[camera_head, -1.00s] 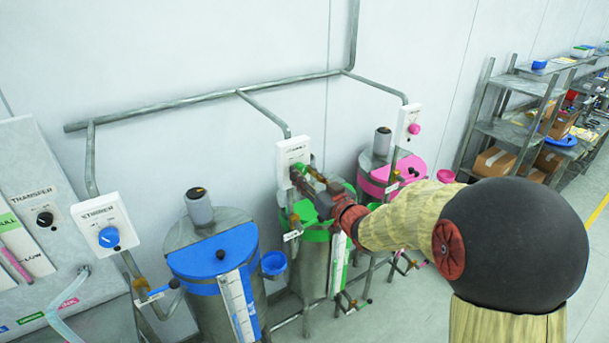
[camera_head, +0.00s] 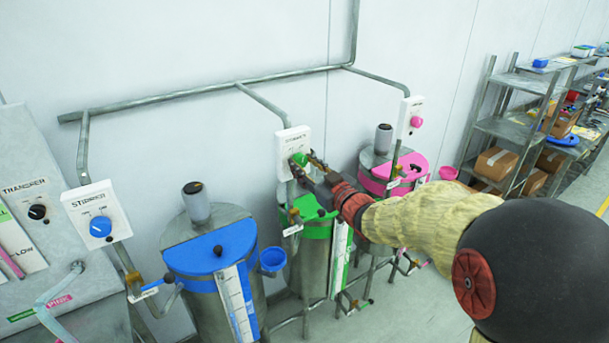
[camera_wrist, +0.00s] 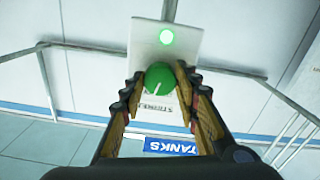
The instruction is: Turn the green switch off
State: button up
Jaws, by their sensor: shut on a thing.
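The green switch is a round knob (camera_head: 299,159) on a white stirrer panel (camera_head: 293,138) above the green-lidded tank (camera_head: 314,226). In the wrist view the knob (camera_wrist: 160,82) sits between my fingertips, with a white pointer line on its face. A green lamp (camera_wrist: 166,36) on the panel is lit. My gripper (camera_head: 305,163) is at the knob from the right, and its two fingers (camera_wrist: 159,75) are shut on it. Part of the panel's lettering is hidden by the fingers.
A blue-lidded tank (camera_head: 213,246) and blue knob (camera_head: 100,227) are to the left. A pink-lidded tank (camera_head: 404,172) and pink knob (camera_head: 416,122) are to the right. Pipes (camera_head: 225,91) run along the wall. Metal shelves (camera_head: 505,130) stand at the far right.

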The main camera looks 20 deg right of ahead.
jog(key=n+b, duration=0.1)
jog(key=b, duration=0.1)
jog(key=n+b, duration=0.3)
jog(key=b, duration=0.1)
jog(key=shift+f+n, duration=0.3)
jog(key=n+b, duration=0.4)
jog(key=shift+r+b, duration=0.2)
jog(key=shift+b, duration=0.1)
jog(key=shift+n, duration=0.3)
jog(key=o, duration=1.1)
jog(key=shift+r, duration=0.1)
jog(key=shift+o, duration=0.3)
jog(key=v, duration=1.2)
